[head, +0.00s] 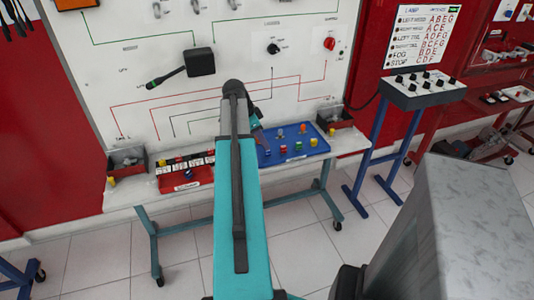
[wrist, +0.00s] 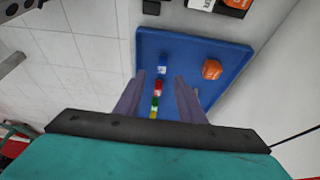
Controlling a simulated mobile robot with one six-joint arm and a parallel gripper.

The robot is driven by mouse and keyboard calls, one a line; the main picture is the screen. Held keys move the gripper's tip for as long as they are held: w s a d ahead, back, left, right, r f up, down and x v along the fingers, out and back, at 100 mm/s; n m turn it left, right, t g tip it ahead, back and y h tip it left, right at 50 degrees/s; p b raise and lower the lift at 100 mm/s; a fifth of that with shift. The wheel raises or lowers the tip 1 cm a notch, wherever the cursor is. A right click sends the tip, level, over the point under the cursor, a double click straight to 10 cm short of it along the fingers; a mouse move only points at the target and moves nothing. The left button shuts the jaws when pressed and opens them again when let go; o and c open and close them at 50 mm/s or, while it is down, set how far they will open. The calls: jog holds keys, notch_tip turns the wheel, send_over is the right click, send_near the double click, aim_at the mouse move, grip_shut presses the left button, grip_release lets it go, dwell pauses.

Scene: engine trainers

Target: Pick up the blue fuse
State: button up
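The blue fuse (head: 268,151) stands at the left end of a front row in the blue tray (head: 262,163). In the wrist view the blue fuse (wrist: 161,70) shows just beyond my fingertips, near the line between them. My gripper (wrist: 160,78) is open and appears empty. A red fuse (wrist: 157,87), then a green and a yellow fuse (wrist: 154,113), line up behind the blue one, between the fingers in the picture. In the head view my arm partly hides the gripper, at the tray's left side.
An orange block (wrist: 212,69) lies in the tray right of the fingers. A red bin (head: 170,186) with a small blue item stands left on the white bench (head: 277,171). Dark boxes (head: 335,118) stand near the board (head: 120,70). Open tiled floor lies in front.

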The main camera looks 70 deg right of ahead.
aim_at(268, 154)
dwell(0.3)
jog(key=shift+p+x, duration=0.55)
jog(key=shift+x, duration=2)
jog(key=shift+d, duration=0.2)
grip_shut()
